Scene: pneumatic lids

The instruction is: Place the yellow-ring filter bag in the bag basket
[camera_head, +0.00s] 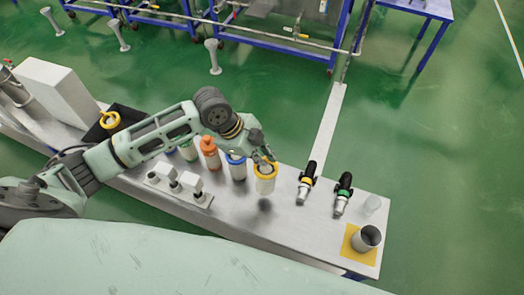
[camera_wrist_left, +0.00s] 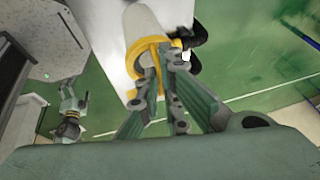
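The yellow-ring filter bag (camera_head: 265,186) is a pale, whitish cylinder with a yellow ring at its top. My left gripper (camera_head: 264,162) is shut on its ring from above. The bag hangs upright over the bench, with a dark shadow below it. In the left wrist view the fingers (camera_wrist_left: 165,75) grip the yellow ring, and the pale bag (camera_wrist_left: 150,22) extends beyond. An open grey metal cylinder (camera_head: 366,239), which may be the bag basket, stands on a yellow square at the bench's right end. What looks like my right gripper (camera_wrist_left: 70,112) appears small in the left wrist view; its fingers are unclear.
Blue-ring (camera_head: 237,168) and orange-topped (camera_head: 210,152) containers stand left of the held bag.

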